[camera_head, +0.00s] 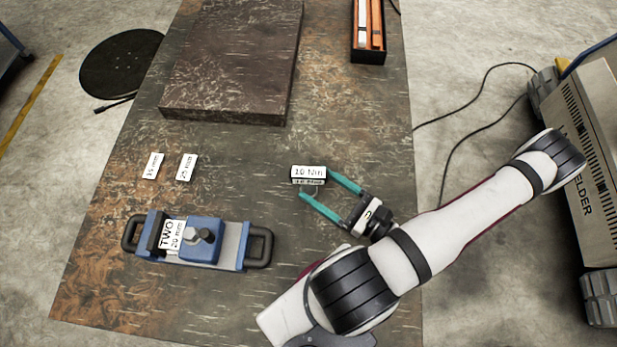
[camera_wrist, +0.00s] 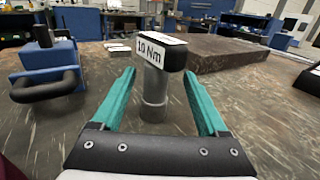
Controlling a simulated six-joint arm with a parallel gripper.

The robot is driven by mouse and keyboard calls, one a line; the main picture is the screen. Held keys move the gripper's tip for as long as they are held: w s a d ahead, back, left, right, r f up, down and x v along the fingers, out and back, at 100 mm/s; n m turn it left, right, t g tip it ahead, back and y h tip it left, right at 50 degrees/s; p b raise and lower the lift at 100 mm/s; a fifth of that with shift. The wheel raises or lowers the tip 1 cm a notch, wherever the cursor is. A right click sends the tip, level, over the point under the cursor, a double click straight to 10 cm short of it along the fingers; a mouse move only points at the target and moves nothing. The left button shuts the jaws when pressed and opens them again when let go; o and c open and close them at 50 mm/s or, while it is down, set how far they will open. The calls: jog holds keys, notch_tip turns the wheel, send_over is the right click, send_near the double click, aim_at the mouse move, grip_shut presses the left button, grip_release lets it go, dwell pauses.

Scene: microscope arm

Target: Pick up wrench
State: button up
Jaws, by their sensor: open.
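The wrench appears to be the upright tool (camera_wrist: 154,95) with a grey shaft and a black head labelled "10 Nm". In the head view its labelled top (camera_head: 309,173) shows near the middle of the table, and its shaft is mostly hidden below. My gripper (camera_head: 317,185) comes in from the right with its teal fingers spread. In the wrist view the gripper (camera_wrist: 160,76) has one finger on each side of the grey shaft, with visible gaps. The fingers do not appear to touch it.
A large dark slab (camera_head: 232,65) and an orange-filled box (camera_head: 368,30) are behind.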

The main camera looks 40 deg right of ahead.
jog(key=x, duration=0.6)
jog(key=shift+a+r, duration=0.1)
jog(key=shift+a, duration=0.15)
grip_shut()
